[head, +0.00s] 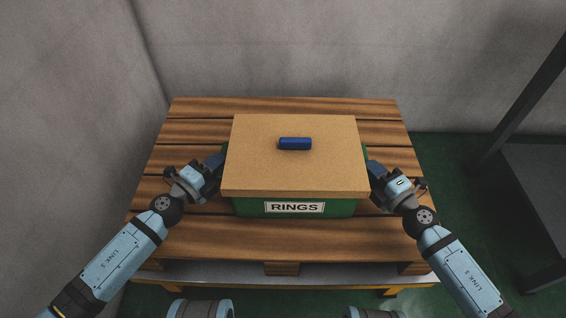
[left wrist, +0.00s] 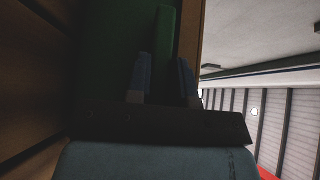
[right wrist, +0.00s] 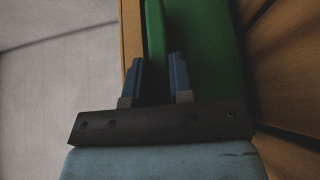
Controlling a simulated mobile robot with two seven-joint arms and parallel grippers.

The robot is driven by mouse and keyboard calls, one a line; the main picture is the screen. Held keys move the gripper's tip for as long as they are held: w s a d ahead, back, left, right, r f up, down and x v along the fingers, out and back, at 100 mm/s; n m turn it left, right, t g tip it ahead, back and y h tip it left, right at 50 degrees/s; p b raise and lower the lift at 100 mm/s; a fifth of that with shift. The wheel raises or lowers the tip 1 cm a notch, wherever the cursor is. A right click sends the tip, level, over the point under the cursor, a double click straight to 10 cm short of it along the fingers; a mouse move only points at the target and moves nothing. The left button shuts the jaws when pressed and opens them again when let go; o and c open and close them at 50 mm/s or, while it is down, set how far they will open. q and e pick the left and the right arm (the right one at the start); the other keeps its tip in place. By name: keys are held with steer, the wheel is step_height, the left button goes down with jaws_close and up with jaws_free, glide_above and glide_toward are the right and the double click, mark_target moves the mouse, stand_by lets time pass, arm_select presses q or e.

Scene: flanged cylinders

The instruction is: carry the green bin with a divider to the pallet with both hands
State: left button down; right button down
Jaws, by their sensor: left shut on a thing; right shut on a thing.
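The green bin (head: 350,208) is at the middle of the wooden pallet (head: 290,244), with a white RINGS label on its front. A tan lid (head: 295,173) with a blue handle (head: 295,144) covers its top, so the divider and inside are hidden. My left gripper (head: 221,163) is shut on the bin's left side; its fingers straddle a green piece of the bin (left wrist: 165,45) in the left wrist view. My right gripper (head: 370,168) is shut on the right side, with a green piece of the bin (right wrist: 155,45) between its fingers. Whether the bin touches the slats is unclear.
Bare slats surround the bin on the pallet. The pallet rests on a grey platform with a yellow frame (head: 395,291). Grey walls (head: 290,50) stand behind and at left. A dark metal post (head: 525,100) rises at right above green floor.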

arm_select(q)
steer(key=shift+f+b, duration=0.55)
arm_select(e)
steer(key=shift+w+d+f, duration=0.1)
steer(key=shift+f, duration=0.45)
arm_select(q)
steer(key=c, duration=1)
jaws_free()
arm_select(e)
steer(key=c, duration=1)
jaws_free()
arm_select(q)
steer(key=v, duration=1.1)
steer(key=shift+s+a, duration=0.25)
steer(key=shift+s, duration=0.05)
steer(key=shift+s+a, duration=0.1)
arm_select(e)
steer(key=shift+s+d+f, duration=0.1)
steer(key=shift+s+d, duration=0.1)
steer(key=shift+s, duration=0.35)
steer(key=v, duration=1.1)
